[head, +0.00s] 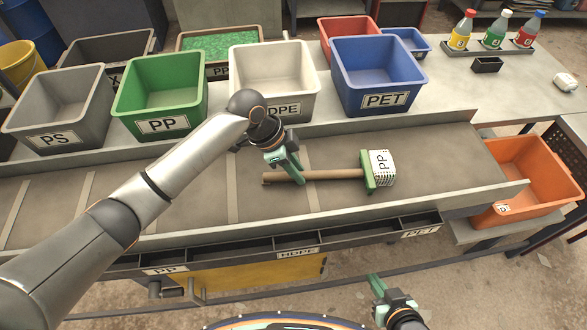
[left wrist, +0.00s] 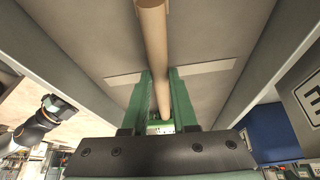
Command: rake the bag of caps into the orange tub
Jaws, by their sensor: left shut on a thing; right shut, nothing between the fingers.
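My left gripper (head: 297,174) is shut on the wooden handle (head: 330,174) of a rake, near the handle's left end. The handle also shows between the fingers in the left wrist view (left wrist: 154,40). The rake's green head (head: 367,172) stands on the belt. A white bag marked PP (head: 383,166) is just right of the head; whether they touch I cannot tell. The caps inside do not show. The orange tub (head: 532,172) stands lower, past the belt's right end. My right gripper (head: 376,285) is shut and empty, in front of the sorting line.
The grey belt (head: 440,160) is clear between bag and right end, with raised edges along it. Green PP (head: 165,95), white HDPE (head: 275,75) and blue PET (head: 380,75) bins stand behind. A narrow divided tray (head: 360,234) runs along the front.

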